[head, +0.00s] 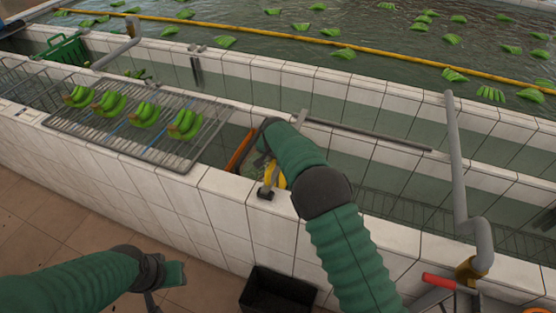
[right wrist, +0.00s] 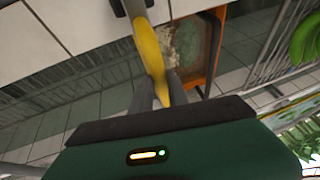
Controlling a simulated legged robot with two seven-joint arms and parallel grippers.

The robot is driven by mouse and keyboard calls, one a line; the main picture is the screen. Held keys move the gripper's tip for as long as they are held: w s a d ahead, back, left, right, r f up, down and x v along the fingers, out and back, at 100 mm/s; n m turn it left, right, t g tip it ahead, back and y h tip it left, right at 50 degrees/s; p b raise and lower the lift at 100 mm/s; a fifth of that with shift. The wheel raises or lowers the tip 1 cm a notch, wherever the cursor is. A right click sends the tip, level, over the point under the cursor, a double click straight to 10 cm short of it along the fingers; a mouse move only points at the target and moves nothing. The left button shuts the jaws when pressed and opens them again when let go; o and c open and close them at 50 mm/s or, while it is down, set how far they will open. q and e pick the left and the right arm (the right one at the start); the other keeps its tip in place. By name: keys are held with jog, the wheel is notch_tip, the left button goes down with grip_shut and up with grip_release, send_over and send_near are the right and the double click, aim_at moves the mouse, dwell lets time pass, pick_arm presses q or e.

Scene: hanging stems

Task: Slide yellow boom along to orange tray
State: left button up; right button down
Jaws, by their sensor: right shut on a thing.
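The yellow boom (head: 271,178) shows as a short yellow length on the white tiled wall top, with a black piece at its near end. In the right wrist view the yellow boom (right wrist: 150,55) runs between my dark fingers. My right gripper (head: 266,160) is shut on it; the arm hides part of the boom in the head view. The orange tray (head: 239,151) is just left of my right gripper, partly hidden; its orange rim (right wrist: 209,50) is right of the boom in the wrist view. My left gripper (head: 172,275) is low at left, away from everything; its fingers are unclear.
A wire rack (head: 85,133) with several green banana bunches (head: 144,113) lies left of the tray. Grey bent pipes (head: 455,160) stand at right. A black bin (head: 278,291) is on the floor. A yellow floating line (head: 340,42) crosses the water behind.

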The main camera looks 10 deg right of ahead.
jog(key=shift+w+a+r, duration=0.25)
jog(key=shift+a, duration=0.05)
jog(key=c, duration=1.7)
grip_release()
jog(key=shift+d, duration=0.1)
jog(key=shift+c, duration=0.2)
jog(key=shift+o, duration=1.2)
jog(key=shift+d, duration=0.15)
jog(key=shift+o, duration=1)
jog(key=shift+w+f, duration=0.15)
jog(key=shift+f, duration=0.15)
jog(key=shift+a+r, duration=0.25)
pick_arm(q)
jog(key=b+x, duration=0.3)
jog(key=shift+s+f, duration=0.15)
jog(key=shift+f, duration=0.15)
pick_arm(e)
jog(key=v, duration=1.6)
jog(key=shift+d, duration=0.1)
